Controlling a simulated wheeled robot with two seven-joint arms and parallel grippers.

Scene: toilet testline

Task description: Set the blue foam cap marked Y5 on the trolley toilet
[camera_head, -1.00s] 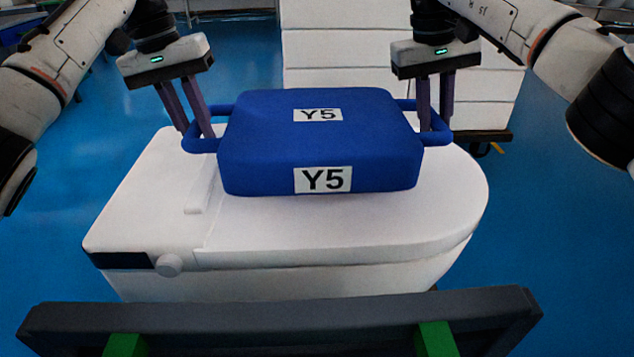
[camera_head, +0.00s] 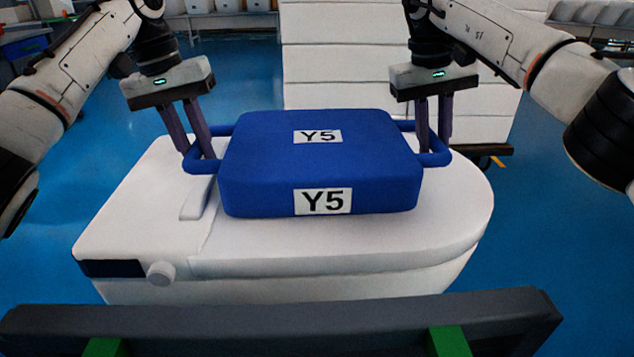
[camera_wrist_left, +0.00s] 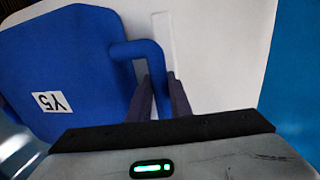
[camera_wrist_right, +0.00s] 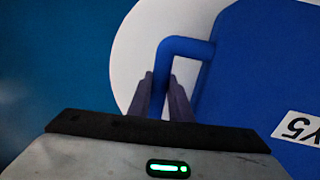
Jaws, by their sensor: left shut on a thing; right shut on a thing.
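The blue foam cap (camera_head: 265,165) with white Y5 labels on its top and front is level over the lid of the white toilet (camera_head: 340,240). I cannot tell for sure whether its underside touches the lid. My left gripper (camera_head: 205,162) is shut on the cap's left handle loop, which also shows in the left wrist view (camera_wrist_left: 147,52). My right gripper (camera_head: 432,155) is shut on the right handle loop, seen in the right wrist view (camera_wrist_right: 185,48). Both grippers point down. The toilet's round knob (camera_head: 161,273) is at its front left.
A dark grey bar (camera_head: 280,325) with green parts crosses the bottom of the head view, in front of the toilet. A stack of white boxes (camera_head: 345,60) stands behind on a dark base. Blue floor is free on both sides.

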